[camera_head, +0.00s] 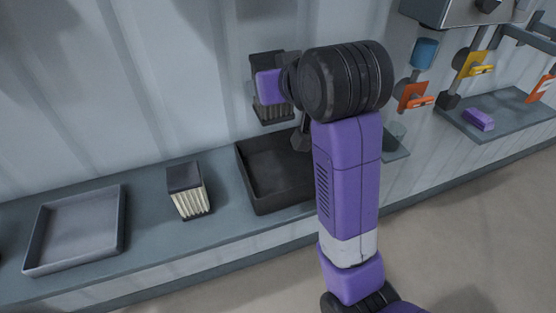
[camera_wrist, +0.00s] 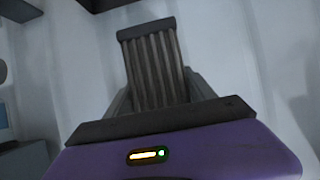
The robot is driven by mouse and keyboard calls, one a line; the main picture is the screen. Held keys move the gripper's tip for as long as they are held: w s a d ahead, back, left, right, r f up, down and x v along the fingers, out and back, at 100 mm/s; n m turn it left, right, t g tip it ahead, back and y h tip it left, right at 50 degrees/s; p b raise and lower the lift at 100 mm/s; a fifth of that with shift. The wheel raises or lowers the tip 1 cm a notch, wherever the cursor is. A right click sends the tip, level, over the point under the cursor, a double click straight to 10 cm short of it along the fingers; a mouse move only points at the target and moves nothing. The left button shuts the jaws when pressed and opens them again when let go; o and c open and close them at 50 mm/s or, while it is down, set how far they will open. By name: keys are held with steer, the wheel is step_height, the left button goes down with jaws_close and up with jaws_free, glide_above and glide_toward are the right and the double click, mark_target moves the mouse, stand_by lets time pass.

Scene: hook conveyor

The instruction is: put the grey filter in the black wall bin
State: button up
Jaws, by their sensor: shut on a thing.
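The grey filter (camera_head: 272,110) is a dark pleated block, held upright in the air by my gripper in the head view. In the wrist view the filter (camera_wrist: 153,62) stands between the two fingers of my gripper (camera_wrist: 160,92), which is shut on it. The black bin (camera_head: 262,207) is an open, low-walled box on the ledge against the wall. The filter shows above the bin's back edge in the head view; its exact height and depth over the bin cannot be told. My arm hides the bin's right side.
A cream pleated filter with a dark cap (camera_head: 188,190) stands left of the bin. A shallow grey tray (camera_head: 119,225) lies farther left. At right, orange and yellow tags hang near a blue cylinder (camera_head: 424,53), and a purple block (camera_head: 478,119) lies on a shelf.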

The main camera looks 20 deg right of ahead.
step_height(320, 180, down, 20)
steer(key=shift+w+r+p, duration=0.1)
steer(key=shift+w+p, duration=0.05)
steer(key=shift+p, duration=0.15)
stand_by(0.4)
steer(key=o, duration=1.5)
steer(key=shift+f, duration=0.2)
steer(key=shift+r, duration=0.1)
steer(key=shift+r, duration=0.15)
steer(key=v, duration=1.2)
steer(key=shift+b, duration=0.4)
